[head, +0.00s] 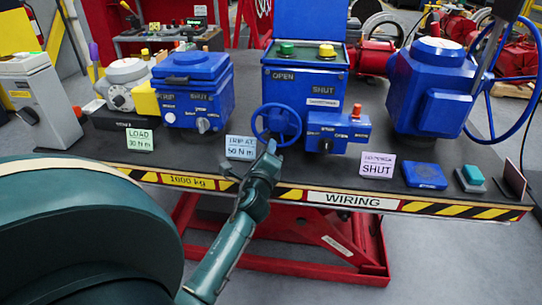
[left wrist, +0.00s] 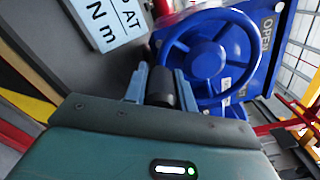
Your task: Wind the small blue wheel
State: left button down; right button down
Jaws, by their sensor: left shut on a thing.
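The small blue wheel (head: 277,107), with spokes and a round rim, stands on the front of the blue actuator (head: 305,85) with the OPEN and SHUT lamps. My left gripper (head: 269,149) is at the lower edge of this wheel. In the left wrist view the wheel (left wrist: 208,58) fills the upper middle, and a short black handle (left wrist: 161,88) sits beside its rim. My left gripper (left wrist: 159,85) is shut on this handle, one finger on each side. The handle's join to the wheel is partly hidden. My right gripper is not in view.
A TRIP AT 50 N m card (head: 241,148) stands left of the wheel. A blue box with a red button (head: 338,131) is close on its right. A large blue wheel (head: 512,80) is far right. The table's striped front edge (head: 290,193) lies below my gripper.

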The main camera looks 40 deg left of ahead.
pick_arm(q)
jog(key=shift+w+d+f+n, duration=0.1)
jog(key=shift+w+d+n, duration=0.2)
jog(key=shift+n, duration=0.4)
jog(key=shift+w+d+n+b, duration=0.2)
jog(key=shift+d+n+b, duration=0.25)
jog(key=shift+n, duration=0.55)
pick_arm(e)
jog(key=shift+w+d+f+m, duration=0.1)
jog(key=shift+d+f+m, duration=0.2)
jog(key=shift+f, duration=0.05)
pick_arm(q)
jog(key=c, duration=1.1)
grip_release()
jog(key=shift+c, duration=0.2)
